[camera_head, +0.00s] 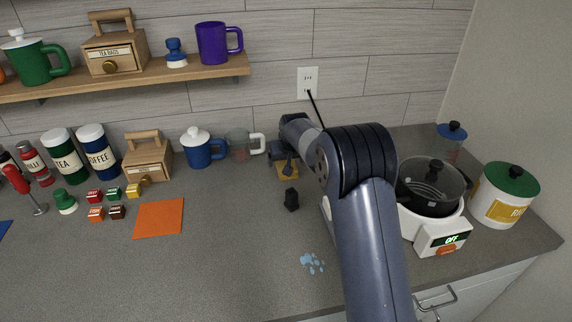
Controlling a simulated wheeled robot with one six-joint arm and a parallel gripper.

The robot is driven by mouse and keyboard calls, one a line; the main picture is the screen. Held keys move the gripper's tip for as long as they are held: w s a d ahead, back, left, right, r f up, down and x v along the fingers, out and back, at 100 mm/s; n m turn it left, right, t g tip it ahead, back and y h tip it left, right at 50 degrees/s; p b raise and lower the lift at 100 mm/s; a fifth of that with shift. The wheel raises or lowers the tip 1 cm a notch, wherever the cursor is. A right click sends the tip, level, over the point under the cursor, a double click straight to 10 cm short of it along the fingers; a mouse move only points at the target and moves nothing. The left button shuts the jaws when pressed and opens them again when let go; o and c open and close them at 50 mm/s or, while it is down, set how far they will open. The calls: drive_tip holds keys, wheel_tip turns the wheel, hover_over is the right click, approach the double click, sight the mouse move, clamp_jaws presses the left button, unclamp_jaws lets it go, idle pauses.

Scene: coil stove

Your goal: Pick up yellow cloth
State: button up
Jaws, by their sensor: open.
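A yellow cloth (284,174) lies on the grey counter toward the back, near the wall. My arm reaches over the counter from the front right, and my gripper (287,166) is right at the cloth, over it. The gripper and wrist hide part of the cloth. The jaws are open; whether they touch the cloth is too small to tell.
An orange cloth (158,219) lies to the left. A small black object (291,199) stands in front of the yellow cloth. A glass mug (240,145) and blue mug (203,150) stand behind left. A cooker (443,237) stands right. A blue spill (312,263) lies in front.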

sight(286, 162)
drive_tip(key=shift+x, duration=1.3)
drive_tip(key=shift+f, duration=0.15)
drive_tip(key=c, duration=1.1)
drive_tip(key=shift+c, duration=0.2)
drive_tip(key=shift+r+p, duration=0.3)
drive_tip(key=shift+r, duration=0.1)
wheel_tip(286, 162, up, 10)
drive_tip(key=shift+f+b, duration=0.15)
drive_tip(key=shift+b, duration=0.6)
